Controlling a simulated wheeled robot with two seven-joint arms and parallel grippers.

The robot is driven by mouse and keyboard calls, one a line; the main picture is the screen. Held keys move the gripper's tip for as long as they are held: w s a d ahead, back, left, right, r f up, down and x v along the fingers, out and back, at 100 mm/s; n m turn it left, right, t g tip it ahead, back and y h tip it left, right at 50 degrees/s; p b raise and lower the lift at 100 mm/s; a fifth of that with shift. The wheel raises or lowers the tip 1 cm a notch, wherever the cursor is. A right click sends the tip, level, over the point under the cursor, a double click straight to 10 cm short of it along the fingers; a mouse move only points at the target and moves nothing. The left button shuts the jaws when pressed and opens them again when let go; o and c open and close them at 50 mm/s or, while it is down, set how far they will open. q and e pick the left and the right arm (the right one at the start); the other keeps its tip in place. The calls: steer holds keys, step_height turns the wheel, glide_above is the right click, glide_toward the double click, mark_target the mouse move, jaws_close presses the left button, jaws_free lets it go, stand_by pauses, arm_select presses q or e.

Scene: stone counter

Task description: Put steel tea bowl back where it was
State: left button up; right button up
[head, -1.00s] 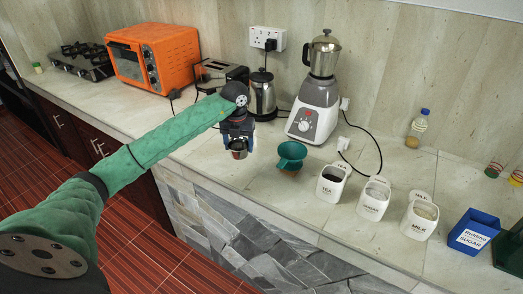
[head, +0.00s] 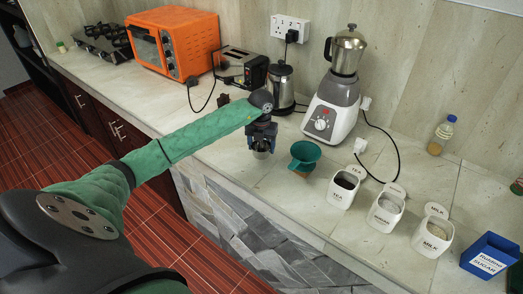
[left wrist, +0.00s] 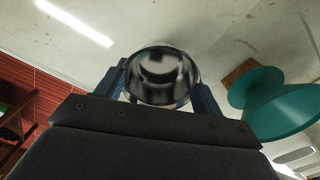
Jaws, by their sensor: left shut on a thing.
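My left gripper (head: 262,137) is shut on the steel tea bowl (head: 261,153) near the front edge of the counter. In the left wrist view the shiny bowl (left wrist: 162,76) sits between the two blue fingers, with its round opening facing the camera. Whether the bowl touches the counter I cannot tell. A teal funnel-shaped cup (head: 305,154) stands just to the right of the bowl, apart from it, and it also shows in the left wrist view (left wrist: 285,106). My right gripper is not in view.
A blender (head: 334,92), steel kettle (head: 281,88), toaster (head: 241,68) and orange oven (head: 173,45) stand behind. The counter's front left stretch (head: 150,113) is clear.

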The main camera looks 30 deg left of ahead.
mark_target(261, 150)
arm_select(q)
step_height(261, 150, down, 2)
steer(key=shift+f+p, duration=0.25)
steer(key=shift+p, duration=0.35)
steer(key=shift+f, duration=0.4)
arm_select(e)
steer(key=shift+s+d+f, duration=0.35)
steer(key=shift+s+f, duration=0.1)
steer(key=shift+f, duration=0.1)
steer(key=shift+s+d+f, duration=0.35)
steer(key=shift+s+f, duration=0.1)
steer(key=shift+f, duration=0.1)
arm_select(q)
steer(key=shift+f, duration=0.1)
steer(key=o, duration=1)
steer(key=shift+o, duration=0.2)
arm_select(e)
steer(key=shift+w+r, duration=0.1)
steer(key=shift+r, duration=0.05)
